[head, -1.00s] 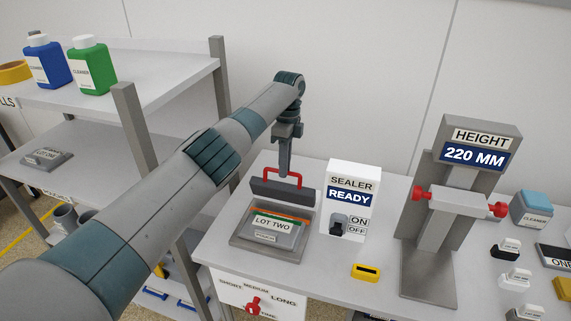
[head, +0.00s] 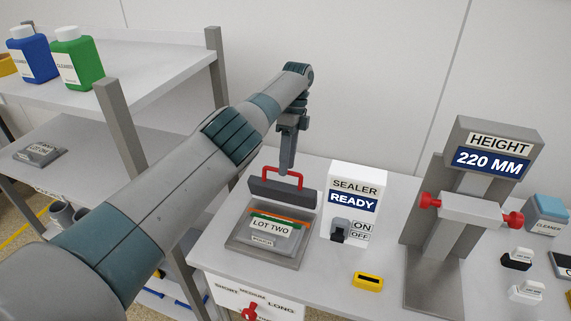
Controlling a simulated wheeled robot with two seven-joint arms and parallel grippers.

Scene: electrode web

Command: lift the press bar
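The press bar (head: 281,194) is a dark grey bar with a red handle. It shows above the back part of the grey sealer bed; whether it touches the bed is hard to tell. My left gripper (head: 287,170) points down from above, and its fingers overlap the top of the red handle and look shut on it. The far finger is hidden. On the bed lies a pouch labelled LOT TWO (head: 271,226), with orange and green edges. The white sealer box (head: 372,188) reads READY, with a dark switch at ON/OFF. My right gripper is not in view.
Right of the sealer stands a height gauge (head: 430,260) reading 220 MM, with red knobs. A yellow block (head: 368,281) lies on the bench before it. A shelf (head: 160,70) at left carries a blue bottle (head: 32,55) and a green bottle (head: 77,60). A blue-topped cleaner box (head: 547,216) sits far right.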

